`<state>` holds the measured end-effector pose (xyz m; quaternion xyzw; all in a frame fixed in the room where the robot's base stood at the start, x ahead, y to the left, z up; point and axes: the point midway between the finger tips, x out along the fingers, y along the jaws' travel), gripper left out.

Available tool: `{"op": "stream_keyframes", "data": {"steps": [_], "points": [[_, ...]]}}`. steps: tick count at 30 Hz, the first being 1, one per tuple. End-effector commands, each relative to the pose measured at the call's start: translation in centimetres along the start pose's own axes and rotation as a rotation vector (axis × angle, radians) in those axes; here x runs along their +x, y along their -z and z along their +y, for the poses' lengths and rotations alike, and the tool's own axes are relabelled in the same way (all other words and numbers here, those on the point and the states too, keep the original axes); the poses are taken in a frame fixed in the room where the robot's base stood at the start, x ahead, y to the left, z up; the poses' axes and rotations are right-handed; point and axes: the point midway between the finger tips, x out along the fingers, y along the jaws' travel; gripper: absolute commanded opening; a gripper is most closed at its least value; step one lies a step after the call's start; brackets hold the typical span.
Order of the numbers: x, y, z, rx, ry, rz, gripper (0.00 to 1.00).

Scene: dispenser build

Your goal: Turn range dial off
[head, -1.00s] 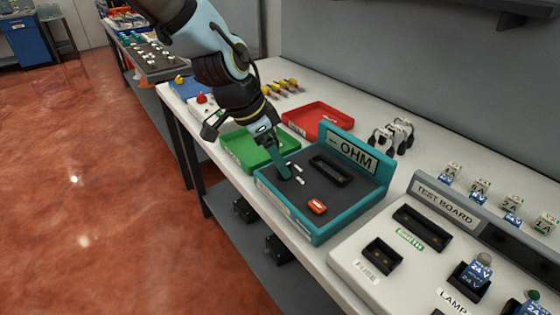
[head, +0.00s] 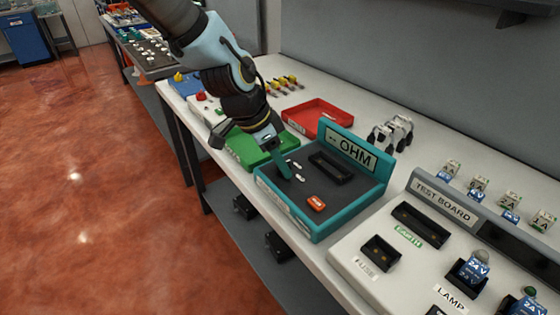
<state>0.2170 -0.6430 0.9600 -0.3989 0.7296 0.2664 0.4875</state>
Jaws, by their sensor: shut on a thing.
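The teal ohm meter box (head: 317,232) stands on the white bench with a dark top face and an upright OHM sign (head: 354,153) at its back. My gripper (head: 284,172) points down at the left part of that top face. It is shut on the range dial, which is mostly hidden by the fingers. Small white marks lie just right of the fingertips. The dial's pointer and exact setting cannot be made out. A red-orange button (head: 316,203) and a long dark slot (head: 331,167) are on the same face, clear of my gripper.
A green tray (head: 248,152) is close behind my gripper and a red tray (head: 318,115) is farther back. The white test board (head: 385,275) with sockets and lamps stands at the right. Small fuse blocks and a clip-like item line the back of the bench.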

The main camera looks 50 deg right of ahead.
Motion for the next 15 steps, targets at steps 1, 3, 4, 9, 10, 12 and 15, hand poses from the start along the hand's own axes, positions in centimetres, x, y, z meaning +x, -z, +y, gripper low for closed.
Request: {"op": "stream_keyframes", "data": {"steps": [1,3,4,9,10,12,15], "points": [[-0.01,0.0,0.02,0.0,0.0,0.0,0.17],[-0.01,0.0,0.02,0.0,0.0,0.0,0.1],[-0.01,0.0,0.02,0.0,0.0,0.0,0.06],[-0.01,-0.01,0.02,0.0,-0.001,0.0,0.0],[-0.01,0.0,0.02,0.0,0.0,0.0,0.0],[0.0,-0.01,0.03,-0.001,0.0,0.0,0.0],[0.05,-0.03,0.05,-0.01,0.004,-0.001,0.0]]}}
